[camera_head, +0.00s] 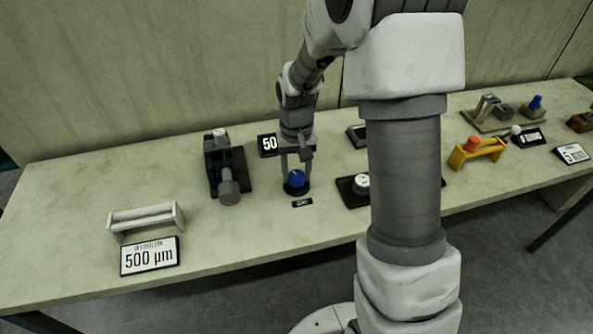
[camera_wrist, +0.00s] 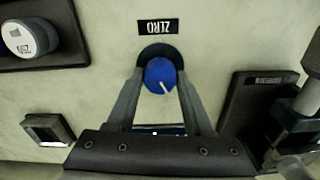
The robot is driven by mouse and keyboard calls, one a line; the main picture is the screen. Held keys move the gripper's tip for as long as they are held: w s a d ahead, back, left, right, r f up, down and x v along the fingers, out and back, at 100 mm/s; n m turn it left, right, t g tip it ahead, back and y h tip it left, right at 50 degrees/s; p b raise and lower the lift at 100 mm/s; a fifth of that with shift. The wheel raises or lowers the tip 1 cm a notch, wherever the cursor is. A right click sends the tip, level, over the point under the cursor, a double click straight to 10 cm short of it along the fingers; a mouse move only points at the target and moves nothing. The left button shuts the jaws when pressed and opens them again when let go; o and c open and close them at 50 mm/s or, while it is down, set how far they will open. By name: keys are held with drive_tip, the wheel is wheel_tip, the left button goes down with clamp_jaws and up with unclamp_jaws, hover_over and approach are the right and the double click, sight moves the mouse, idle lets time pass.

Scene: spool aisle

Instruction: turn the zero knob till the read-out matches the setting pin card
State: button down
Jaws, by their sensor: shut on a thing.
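The zero knob is a blue round knob (camera_head: 296,179) on a dark base on the bench, with a white pointer line on its top. It also shows in the wrist view (camera_wrist: 160,76), beside a black label reading ZERO (camera_wrist: 158,26). My gripper (camera_head: 295,174) points down over it; in the wrist view its two fingers (camera_wrist: 160,84) are shut on the knob's sides. The read-out (camera_head: 269,143) behind the knob shows 50; my arm may hide part of it. The setting pin card (camera_head: 149,256) at the front left reads 500 µm.
A white bracket (camera_head: 146,217) stands behind the card. A dark clamp-like device (camera_head: 227,170) stands left of the knob, and a white-topped dial (camera_head: 361,184) right of it. A yellow holder (camera_head: 478,150) and a 5 mm card (camera_head: 572,153) are farther right.

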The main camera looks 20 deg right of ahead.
sight(297, 174)
drive_tip(key=shift+c, duration=1.4)
unclamp_jaws()
wheel_tip(297, 174, up, 18)
drive_tip(key=p, duration=0.3)
drive_tip(key=shift+f, duration=0.25)
drive_tip(key=s+r+t+p, duration=0.2)
drive_tip(key=s+r, duration=0.4)
drive_tip(key=s, duration=0.4)
drive_tip(key=s+r+n+t+p, duration=0.1)
drive_tip(key=s+r+t+p, duration=0.2)
drive_tip(key=s+r, duration=0.3)
drive_tip(key=s, duration=0.4)
drive_tip(key=shift+s+n+t, duration=0.3)
